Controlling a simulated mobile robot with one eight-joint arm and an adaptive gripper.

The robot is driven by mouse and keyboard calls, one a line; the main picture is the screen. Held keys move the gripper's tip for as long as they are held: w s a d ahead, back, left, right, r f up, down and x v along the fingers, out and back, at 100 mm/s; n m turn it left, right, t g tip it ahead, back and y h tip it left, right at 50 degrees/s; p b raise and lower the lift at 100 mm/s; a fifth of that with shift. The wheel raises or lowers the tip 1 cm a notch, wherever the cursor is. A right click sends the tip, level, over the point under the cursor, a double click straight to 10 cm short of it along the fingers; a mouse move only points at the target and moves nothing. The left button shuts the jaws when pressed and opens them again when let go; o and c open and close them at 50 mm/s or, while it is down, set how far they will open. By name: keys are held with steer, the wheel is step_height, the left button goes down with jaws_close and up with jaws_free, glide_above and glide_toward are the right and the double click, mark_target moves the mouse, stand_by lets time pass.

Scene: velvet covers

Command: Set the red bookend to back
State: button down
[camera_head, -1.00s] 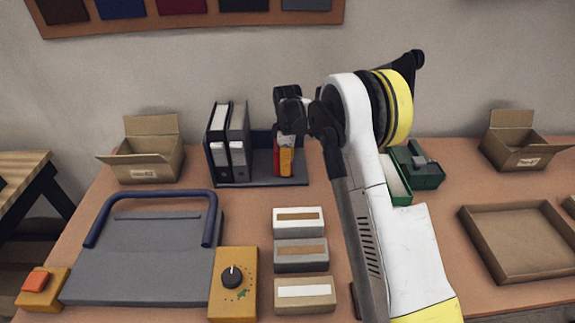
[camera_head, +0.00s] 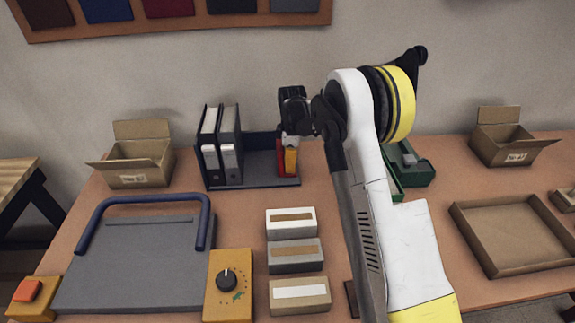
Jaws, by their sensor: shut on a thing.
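The red bookend (camera_head: 281,164) shows as a narrow upright red strip near the right end of a dark rack (camera_head: 262,183). An orange-yellow upright piece (camera_head: 291,162) is right against it; I cannot tell whether the two are one thing. My gripper (camera_head: 290,135) is above them, pointing down and shut on the red bookend's top, which its fingers partly hide. I cannot tell whether the bookend's foot touches the rack floor. Two dark binders (camera_head: 231,150) stand upright at the rack's left end, with a bare gap between them and the bookend. A dark back wall rises behind.
A green container (camera_head: 418,175) is right of the rack, partly behind my arm. Open cardboard boxes stand at the left (camera_head: 140,168) and right (camera_head: 510,148). Several small boxes (camera_head: 291,222) and a grey press (camera_head: 135,262) with a blue handle are in front.

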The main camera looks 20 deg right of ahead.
steer(key=c, duration=1.2)
jaws_free()
steer(key=shift+d, duration=0.3)
steer(key=shift+a, duration=0.1)
step_height(320, 180, up, 12)
